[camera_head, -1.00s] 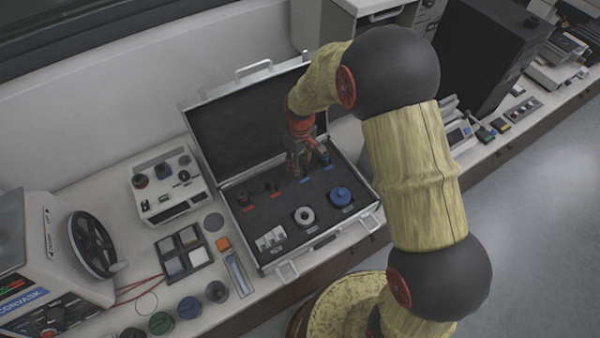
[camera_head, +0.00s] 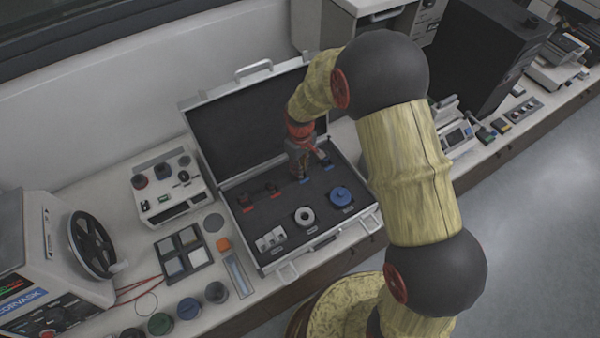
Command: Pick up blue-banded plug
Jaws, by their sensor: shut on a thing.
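My gripper (camera_head: 302,166) reaches down into the open case, at the back right of its dark foam. It is shut on a plug at the blue-marked spots. The gripper hides nearly all of that plug, so its band cannot be made out. A blue mark (camera_head: 304,181) shows on the foam just below the fingers, and another blue mark (camera_head: 329,166) lies to the right. Whether the plug is clear of the foam cannot be told.
The silver case (camera_head: 262,264) also holds red-marked plugs at left, a pale ring (camera_head: 304,216), a blue round part (camera_head: 340,196) and white blocks (camera_head: 270,239). Its raised lid (camera_head: 235,125) stands close behind my gripper. A control box (camera_head: 168,190) stands left of the case.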

